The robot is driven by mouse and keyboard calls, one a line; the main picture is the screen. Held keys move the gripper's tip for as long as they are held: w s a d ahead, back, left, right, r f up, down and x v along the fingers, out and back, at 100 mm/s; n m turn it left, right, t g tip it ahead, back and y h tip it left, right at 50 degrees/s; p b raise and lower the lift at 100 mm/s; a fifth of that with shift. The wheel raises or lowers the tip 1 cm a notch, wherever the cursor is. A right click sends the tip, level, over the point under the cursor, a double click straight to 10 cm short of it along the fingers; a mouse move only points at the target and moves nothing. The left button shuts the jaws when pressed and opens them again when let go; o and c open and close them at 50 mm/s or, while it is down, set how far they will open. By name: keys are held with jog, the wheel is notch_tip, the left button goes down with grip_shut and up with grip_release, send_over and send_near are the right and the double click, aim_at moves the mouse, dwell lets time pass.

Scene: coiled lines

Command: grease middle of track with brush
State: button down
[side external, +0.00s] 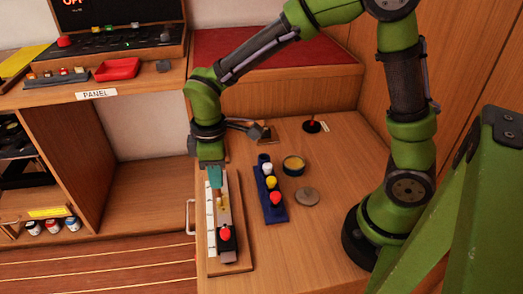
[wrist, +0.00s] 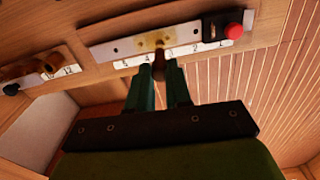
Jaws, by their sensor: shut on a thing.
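The track (side external: 222,187) is a pale metal strip on a wooden board, with a numbered white scale along one side. It also shows at the top of the wrist view (wrist: 115,49). A black block with a red knob (side external: 226,236) sits at its near end. My gripper (side external: 215,180) is over the track and shut on the brush, whose brown handle (wrist: 159,68) shows between the teal fingers. Yellowish grease (wrist: 150,41) shows on the strip by the brush. The bristles are hard to make out, so I cannot tell whether they touch the strip.
A blue rack (side external: 264,205) with white, yellow and red knobs stands right of the track. An open round tin (side external: 293,165) with yellow contents and a grey disc (side external: 306,196) lie beyond it. A panel desk (side external: 120,90) is at the left. Bare wood lies in front of the disc.

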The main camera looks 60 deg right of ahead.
jog(key=shift+w+d, duration=0.15)
jog(key=shift+w+d, duration=0.4)
jog(key=shift+d, duration=0.05)
jog(key=shift+d, duration=0.1)
dwell(0.4)
jog(key=shift+w+d, duration=0.4)
jog(key=shift+w, duration=0.05)
jog(key=shift+w+d, duration=0.3)
jog(key=shift+w, duration=0.1)
jog(key=shift+s+a, duration=0.1)
dwell(0.4)
jog(key=shift+s+a, duration=0.45)
